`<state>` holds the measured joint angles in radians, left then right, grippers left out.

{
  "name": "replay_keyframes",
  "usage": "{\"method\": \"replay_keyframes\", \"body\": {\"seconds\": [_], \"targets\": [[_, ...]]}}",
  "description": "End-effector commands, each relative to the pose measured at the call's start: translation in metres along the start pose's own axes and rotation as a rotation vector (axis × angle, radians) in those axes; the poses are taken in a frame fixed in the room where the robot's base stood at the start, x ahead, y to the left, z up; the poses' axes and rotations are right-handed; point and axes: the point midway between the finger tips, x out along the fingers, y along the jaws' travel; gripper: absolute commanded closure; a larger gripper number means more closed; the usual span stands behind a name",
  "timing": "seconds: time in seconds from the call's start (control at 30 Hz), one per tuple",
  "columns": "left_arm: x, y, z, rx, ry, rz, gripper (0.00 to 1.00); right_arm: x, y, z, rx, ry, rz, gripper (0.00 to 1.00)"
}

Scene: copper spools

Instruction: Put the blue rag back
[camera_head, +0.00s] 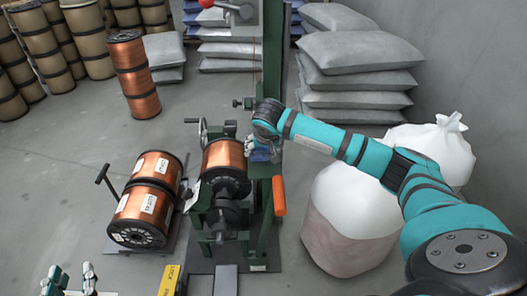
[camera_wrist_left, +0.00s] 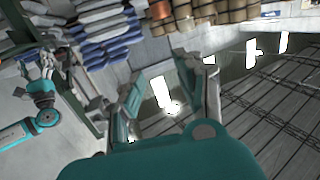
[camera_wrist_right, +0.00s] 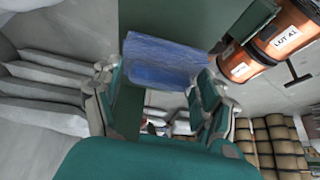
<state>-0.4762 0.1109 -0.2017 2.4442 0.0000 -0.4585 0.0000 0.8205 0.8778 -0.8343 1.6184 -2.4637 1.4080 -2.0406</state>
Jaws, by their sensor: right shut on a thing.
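The blue rag (camera_wrist_right: 163,60) is a crumpled blue cloth in the right wrist view, spanning the space between the fingers of my right gripper (camera_wrist_right: 157,78). My right gripper is shut on it. In the head view the rag (camera_head: 262,154) shows only as a small blue patch under my right gripper (camera_head: 256,144), beside the green machine post, mostly hidden. I cannot tell whether the rag touches the post. My left gripper (camera_head: 70,277) is at the bottom left of the head view, open and empty; its spread fingers also show in the left wrist view (camera_wrist_left: 168,92).
The green winding machine (camera_head: 267,95) holds a copper spool (camera_head: 224,160) left of the post. Two copper spools (camera_head: 155,170) lie on a cart with a T-handle. White sacks (camera_head: 350,220) stand right, below my right arm. Grey bags (camera_head: 360,52) are stacked behind.

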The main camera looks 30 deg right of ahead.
Motion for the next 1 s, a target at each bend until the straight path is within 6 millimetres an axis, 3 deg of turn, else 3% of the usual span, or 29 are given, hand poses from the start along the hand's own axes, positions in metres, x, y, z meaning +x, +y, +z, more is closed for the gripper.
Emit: {"method": "replay_keyframes", "body": {"seconds": [0.13,0.47,0.5,0.67,1.0], "targets": [[0.001,0.002,-0.010,-0.001,0.057,0.003,0.64,0.006,0.000,0.003,0.001,0.001,0.000,0.51],[0.001,0.002,-0.013,-0.001,0.077,0.004,0.64,0.007,0.000,0.004,0.001,0.001,0.000,0.51],[0.001,0.002,-0.015,-0.001,0.082,0.005,0.64,0.007,0.000,0.004,0.001,0.001,0.000,0.24],[0.001,0.002,-0.015,-0.001,0.080,0.005,0.64,0.007,0.000,0.004,0.001,0.001,0.000,0.03],[0.001,0.002,-0.015,-0.001,0.077,0.005,0.64,0.006,0.000,0.003,0.001,0.001,0.000,0.01]]}}
